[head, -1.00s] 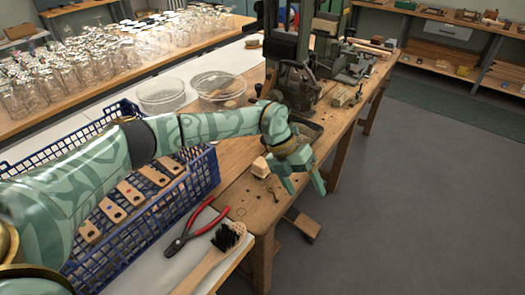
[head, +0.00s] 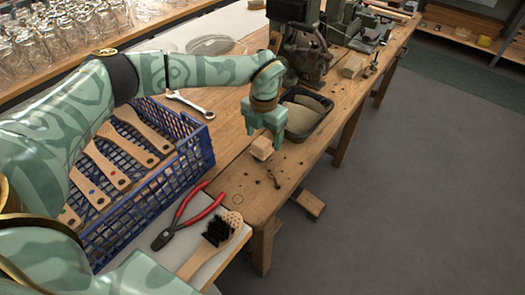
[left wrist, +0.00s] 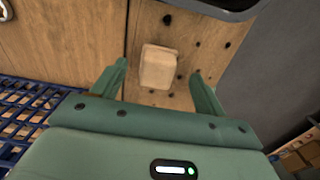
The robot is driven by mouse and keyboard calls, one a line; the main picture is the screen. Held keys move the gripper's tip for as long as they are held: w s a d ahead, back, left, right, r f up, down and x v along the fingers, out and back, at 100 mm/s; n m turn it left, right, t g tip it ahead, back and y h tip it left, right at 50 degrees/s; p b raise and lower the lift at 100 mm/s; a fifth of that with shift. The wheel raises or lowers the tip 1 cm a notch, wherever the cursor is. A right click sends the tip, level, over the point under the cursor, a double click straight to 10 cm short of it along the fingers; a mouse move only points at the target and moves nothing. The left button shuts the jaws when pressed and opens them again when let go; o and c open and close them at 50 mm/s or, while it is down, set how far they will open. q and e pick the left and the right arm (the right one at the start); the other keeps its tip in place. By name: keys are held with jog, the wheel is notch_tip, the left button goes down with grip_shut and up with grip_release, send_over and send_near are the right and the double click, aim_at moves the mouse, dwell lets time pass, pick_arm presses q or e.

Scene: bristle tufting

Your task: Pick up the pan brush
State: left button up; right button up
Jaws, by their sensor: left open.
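The pan brush (head: 216,233) lies on the white surface at the bottom of the head view. It has black bristles and a pale wooden handle running down and left; the handle's lower end is partly covered by my green arm. My left gripper (head: 264,138) is open and points down over a small wooden block (head: 261,149) on the bench, up and right of the brush. In the left wrist view the block (left wrist: 158,70) shows between the spread fingers (left wrist: 159,69), with gaps on both sides. The brush is not in that view. My right gripper is not in view.
Red-handled pliers (head: 185,220) lie left of the brush. A blue crate (head: 190,172) holds several wooden brush bodies. A wrench (head: 188,103) lies behind it. A dark tray (head: 318,125) sits beyond my gripper, near machinery. The bench edge drops to open floor (head: 400,210) on the right.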

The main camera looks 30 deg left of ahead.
aim_at(261, 142)
pick_arm(q)
jog(key=f, duration=0.1)
jog(key=f+b, duration=0.1)
jog(key=f, duration=0.1)
jog(key=f+b, duration=0.1)
jog(key=f, duration=0.1)
jog(key=shift+s+a+f, duration=0.15)
jog(key=shift+s+f, duration=0.05)
jog(key=shift+s, duration=0.1)
jog(key=shift+r, duration=0.15)
jog(key=c, duration=1.1)
jog(key=shift+r, duration=0.1)
jog(key=shift+r, duration=0.25)
notch_tip(261, 142, up, 3)
jog(key=shift+f+p, duration=0.2)
jog(key=shift+p, duration=0.7)
jog(key=d+r+p, duration=0.1)
jog(key=d+r, duration=0.4)
jog(key=d, duration=0.2)
jog(key=s+d+r+p, duration=0.1)
jog(key=d+r+p, duration=0.1)
jog(key=d+r, duration=0.2)
jog(key=d, duration=0.3)
jog(key=shift+r, duration=0.35)
